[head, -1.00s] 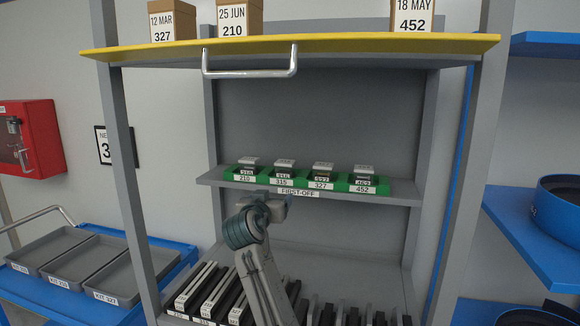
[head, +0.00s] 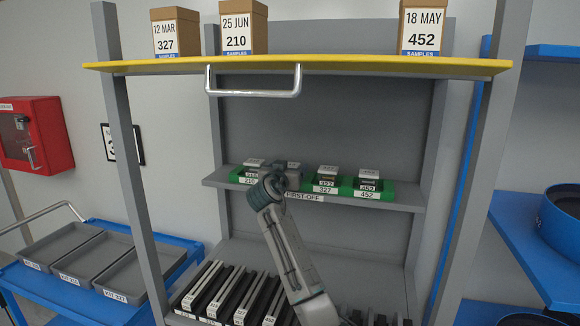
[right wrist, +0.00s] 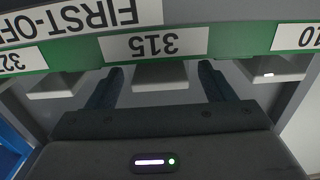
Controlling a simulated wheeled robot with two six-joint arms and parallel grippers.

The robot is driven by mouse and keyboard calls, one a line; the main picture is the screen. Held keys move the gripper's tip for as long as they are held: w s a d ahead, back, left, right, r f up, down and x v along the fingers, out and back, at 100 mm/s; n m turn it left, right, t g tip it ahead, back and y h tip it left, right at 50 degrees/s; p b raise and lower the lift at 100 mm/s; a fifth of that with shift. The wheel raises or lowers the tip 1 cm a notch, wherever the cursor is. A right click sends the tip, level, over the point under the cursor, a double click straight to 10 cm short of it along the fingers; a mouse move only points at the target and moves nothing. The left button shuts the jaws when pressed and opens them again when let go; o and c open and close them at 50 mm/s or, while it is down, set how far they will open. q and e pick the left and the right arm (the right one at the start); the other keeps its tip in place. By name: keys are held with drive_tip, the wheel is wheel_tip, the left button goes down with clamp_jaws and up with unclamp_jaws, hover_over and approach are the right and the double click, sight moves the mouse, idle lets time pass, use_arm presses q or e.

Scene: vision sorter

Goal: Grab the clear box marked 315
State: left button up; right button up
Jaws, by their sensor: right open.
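The 315 place is second from the left in the green tray on the middle shelf. In the head view, my right gripper (head: 284,178) covers most of it, and only the pale top of the box (head: 294,164) shows. In the right wrist view, the picture is upside down. The 315 label (right wrist: 155,43) is on the green tray front (right wrist: 85,55), and the pale box (right wrist: 160,75) shows just beyond it. My right gripper (right wrist: 160,70) is open, with one finger on each side of that box. Contact cannot be told. My left gripper is out of view.
Neighbouring boxes stand close on both sides, with 210 (head: 254,163) at left and 327 (head: 327,172) at right. The yellow-edged shelf (head: 330,66) with a handle (head: 254,93) is overhead. Several dark upright items (head: 235,290) fill the lower shelf.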

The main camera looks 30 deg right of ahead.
drive_tip(key=shift+w+d+f, duration=0.15)
drive_tip(key=shift+w+d, duration=0.25)
drive_tip(key=shift+d, duration=0.15)
drive_tip(key=shift+a, duration=0.1)
drive_tip(key=c, duration=1)
drive_tip(key=shift+c, duration=0.2)
